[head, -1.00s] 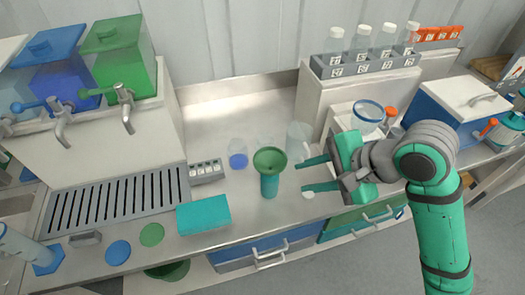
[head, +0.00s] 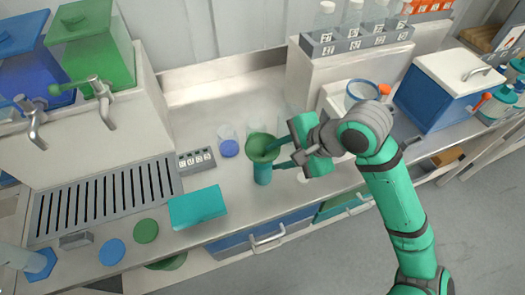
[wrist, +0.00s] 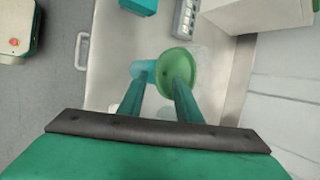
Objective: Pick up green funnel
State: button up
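The green funnel (head: 262,147) stands upright with its wide mouth up, in the top of a teal cylinder (head: 263,173) on the counter. In the wrist view the funnel (wrist: 176,58) shows as a round green bowl, with the teal cylinder (wrist: 144,68) to its left. My gripper (head: 279,153) is open at the funnel's right side. Its two fingers stay apart, their tips close to the funnel and the cylinder top. In the wrist view the right finger overlaps the funnel bowl. Whether a finger touches it I cannot tell.
A clear beaker with blue contents (head: 229,147) and a grey labelled rack (head: 196,160) stand left of the funnel. A teal box (head: 198,207) lies at the front left. Clear glassware stands just behind the funnel. A bottle rack (head: 358,40) is on the raised shelf behind.

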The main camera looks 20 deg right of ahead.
aim_at(268, 158)
jog(key=shift+x, duration=1.7)
jog(key=shift+a+r, duration=0.1)
grip_shut()
